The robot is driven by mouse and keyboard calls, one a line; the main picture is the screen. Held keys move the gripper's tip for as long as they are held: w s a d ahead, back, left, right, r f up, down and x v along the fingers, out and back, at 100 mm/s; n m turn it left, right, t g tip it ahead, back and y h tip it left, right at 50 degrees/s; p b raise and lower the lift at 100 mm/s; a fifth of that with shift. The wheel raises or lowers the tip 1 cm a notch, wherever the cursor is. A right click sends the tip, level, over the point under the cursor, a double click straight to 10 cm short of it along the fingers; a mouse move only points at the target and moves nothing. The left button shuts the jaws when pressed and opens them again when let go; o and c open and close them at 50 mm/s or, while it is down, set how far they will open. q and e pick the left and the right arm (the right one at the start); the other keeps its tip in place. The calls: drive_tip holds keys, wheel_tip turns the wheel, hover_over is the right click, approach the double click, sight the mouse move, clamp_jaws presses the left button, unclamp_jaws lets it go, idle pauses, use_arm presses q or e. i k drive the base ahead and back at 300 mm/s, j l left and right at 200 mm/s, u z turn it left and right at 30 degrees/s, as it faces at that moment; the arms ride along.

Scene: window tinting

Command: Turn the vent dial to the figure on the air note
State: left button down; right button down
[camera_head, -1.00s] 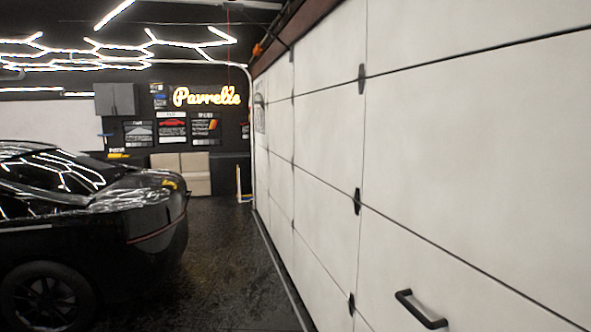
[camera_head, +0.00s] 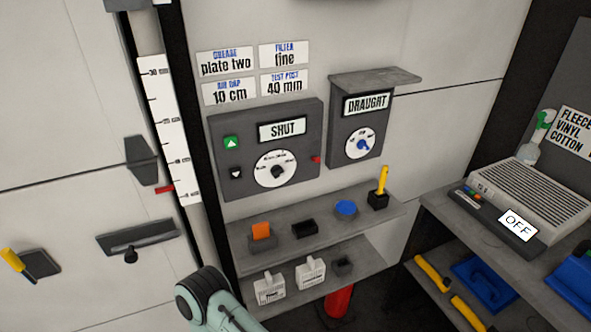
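The air note is a white card reading "AIR GAP 10 cm" (camera_head: 230,92), among several cards on the pale wall. Below it a dark control box (camera_head: 222,184) has a "SHUT" display and a round white dial (camera_head: 263,178) with a dark knob; its small lettering is too blurred to read. To its right a hooded box marked "DRAUGHT" (camera_head: 342,88) has a smaller white dial (camera_head: 352,146) with a blue knob. I cannot tell from the picture which dial is the vent dial, nor their exact settings. Neither gripper is in view.
My pale green arm link shows at the bottom. A white scale (camera_head: 171,130) with a red marker (camera_head: 165,190) stands left. Shelves (camera_head: 370,216) below the boxes hold small items. A bench at right holds a vented unit with an "OFF" display (camera_head: 518,225).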

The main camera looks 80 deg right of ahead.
sight(276, 171)
drive_tip(key=z, duration=2.45)
